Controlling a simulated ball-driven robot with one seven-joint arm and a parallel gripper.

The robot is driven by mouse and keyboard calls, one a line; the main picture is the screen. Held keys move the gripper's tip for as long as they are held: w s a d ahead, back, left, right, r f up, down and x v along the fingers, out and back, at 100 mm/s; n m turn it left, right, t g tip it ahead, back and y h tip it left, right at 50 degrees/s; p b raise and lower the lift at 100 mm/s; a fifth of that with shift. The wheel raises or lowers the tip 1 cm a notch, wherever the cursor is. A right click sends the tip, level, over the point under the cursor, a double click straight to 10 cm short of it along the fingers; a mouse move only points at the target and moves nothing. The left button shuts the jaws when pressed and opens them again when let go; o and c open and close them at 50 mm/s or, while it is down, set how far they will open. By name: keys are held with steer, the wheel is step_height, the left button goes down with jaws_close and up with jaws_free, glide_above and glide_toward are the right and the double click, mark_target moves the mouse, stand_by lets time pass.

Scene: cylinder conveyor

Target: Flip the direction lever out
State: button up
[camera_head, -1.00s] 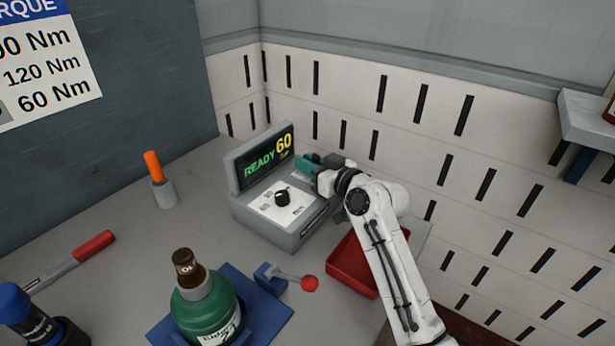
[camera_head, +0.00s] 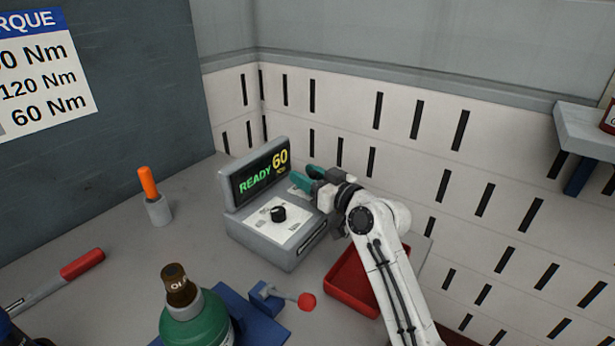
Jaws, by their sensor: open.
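A grey control box (camera_head: 262,246) stands on the bench, with a tilted screen (camera_head: 262,176) reading READY 60. Its white top panel (camera_head: 294,231) carries a black knob (camera_head: 278,214) and small markings. I cannot clearly make out a direction lever on the box; one may be too small to see or hidden by my gripper. My gripper (camera_head: 304,177), with teal fingers, is open and empty. It hangs over the box's right rear part, just right of the screen. I cannot tell whether it touches the box.
A red tray (camera_head: 343,291) lies right of the box, below my arm. In front, a blue clamp (camera_head: 264,293) has a red-knobbed handle (camera_head: 307,301) beside a green bottle (camera_head: 198,328). An orange-handled tool (camera_head: 148,183) in a holder and a red-handled wrench (camera_head: 82,263) are at left.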

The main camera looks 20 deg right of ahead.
steer(key=shift+r, duration=0.45)
step_height(320, 180, up, 3)
steer(key=shift+s+f, duration=0.1)
steer(key=shift+f, duration=0.05)
steer(key=s+r, duration=0.9)
steer(key=s, duration=0.4)
steer(key=shift+s+r+b, duration=0.2)
steer(key=shift+s+b, duration=0.1)
steer(key=shift+s, duration=0.1)
